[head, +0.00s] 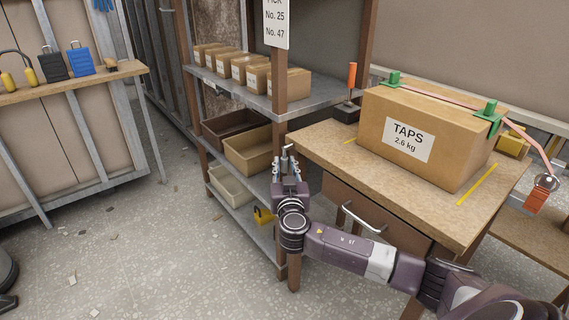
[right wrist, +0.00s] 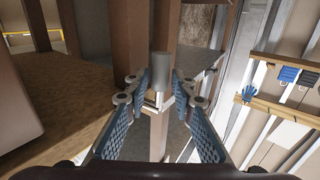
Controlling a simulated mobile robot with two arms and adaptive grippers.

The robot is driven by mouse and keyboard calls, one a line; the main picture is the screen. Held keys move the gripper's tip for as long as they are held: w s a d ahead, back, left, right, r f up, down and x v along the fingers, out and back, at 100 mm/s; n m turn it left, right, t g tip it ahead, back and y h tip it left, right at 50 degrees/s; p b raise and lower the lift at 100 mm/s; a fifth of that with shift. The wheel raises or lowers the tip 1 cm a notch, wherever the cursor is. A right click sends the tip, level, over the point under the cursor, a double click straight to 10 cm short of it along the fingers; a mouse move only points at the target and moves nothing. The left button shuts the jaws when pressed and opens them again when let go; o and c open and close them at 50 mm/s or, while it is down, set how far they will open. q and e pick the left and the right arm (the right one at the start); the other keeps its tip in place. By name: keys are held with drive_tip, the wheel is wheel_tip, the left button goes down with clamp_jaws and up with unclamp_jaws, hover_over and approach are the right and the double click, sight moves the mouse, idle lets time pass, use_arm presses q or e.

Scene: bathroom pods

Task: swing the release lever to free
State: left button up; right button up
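An orange upright handle (head: 351,76) stands on a black base (head: 346,112) at the bench's back left corner; it looks like a lever. Another orange piece (head: 536,201) hangs with a metal fitting at the strap's end, right of the bench. I cannot tell for sure which is the release lever. My right gripper (head: 284,164) is open beside the bench's left corner, apart from both. In the right wrist view its fingers (right wrist: 160,88) flank a short grey cylinder (right wrist: 162,72) with visible gaps; what it belongs to is unclear. My left gripper is out of view.
A cardboard TAPS box (head: 450,145), strapped with green corner guards (head: 490,112), sits on the wooden bench (head: 325,143). A drawer handle (head: 362,218) juts from its front. Shelving with small boxes (head: 258,78) and bins (head: 248,152) stands behind the gripper. Floor at left is mostly clear.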

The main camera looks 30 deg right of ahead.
drive_tip(key=shift+x, duration=0.9)
drive_tip(key=shift+c, duration=0.2)
clamp_jaws()
